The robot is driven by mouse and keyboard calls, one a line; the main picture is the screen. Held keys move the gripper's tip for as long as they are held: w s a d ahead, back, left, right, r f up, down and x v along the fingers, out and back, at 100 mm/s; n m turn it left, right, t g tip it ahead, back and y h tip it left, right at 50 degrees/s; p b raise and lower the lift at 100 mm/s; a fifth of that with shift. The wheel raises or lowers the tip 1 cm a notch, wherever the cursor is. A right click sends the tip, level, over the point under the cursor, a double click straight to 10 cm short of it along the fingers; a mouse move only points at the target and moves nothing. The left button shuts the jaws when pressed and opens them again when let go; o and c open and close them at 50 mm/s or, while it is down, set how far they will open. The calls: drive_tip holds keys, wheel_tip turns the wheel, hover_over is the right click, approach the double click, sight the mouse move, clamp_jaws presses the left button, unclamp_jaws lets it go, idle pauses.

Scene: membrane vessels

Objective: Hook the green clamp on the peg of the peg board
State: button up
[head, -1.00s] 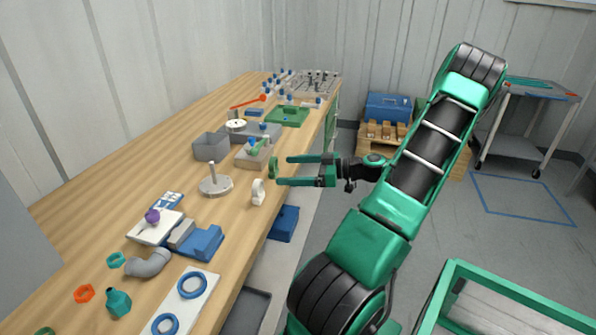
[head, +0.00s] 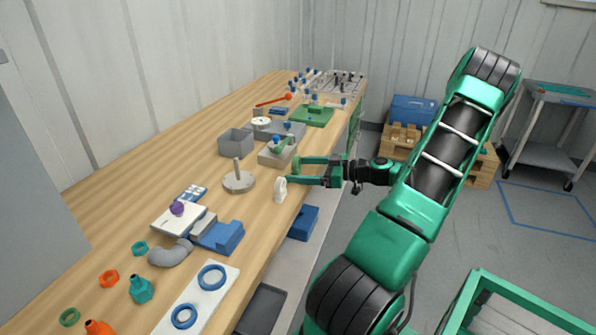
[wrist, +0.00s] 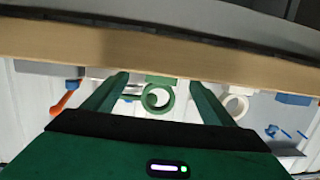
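A green ring-shaped piece, which looks like the green clamp (wrist: 157,97), shows between my fingers in the wrist view, with clear gaps on both sides. In the head view the green clamp (head: 295,172) stands at the table's right edge, largely merged with my fingertips. My gripper (head: 296,172) is open around it, its fingers reaching in from the right; it also shows in the wrist view (wrist: 160,82). A grey board with several upright pegs (head: 338,82) stands at the table's far end; I cannot tell surely whether it is the peg board.
A white ring-shaped piece (head: 280,189) stands just in front of my lower finger. A grey disc with a post (head: 238,181) is to the left. A block with a green piece (head: 278,152) lies behind. A blue bin (head: 303,223) hangs below the table edge (head: 275,240).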

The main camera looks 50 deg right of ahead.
sight(299, 170)
drive_tip(key=c, duration=1.5)
drive_tip(key=shift+r, duration=3.05)
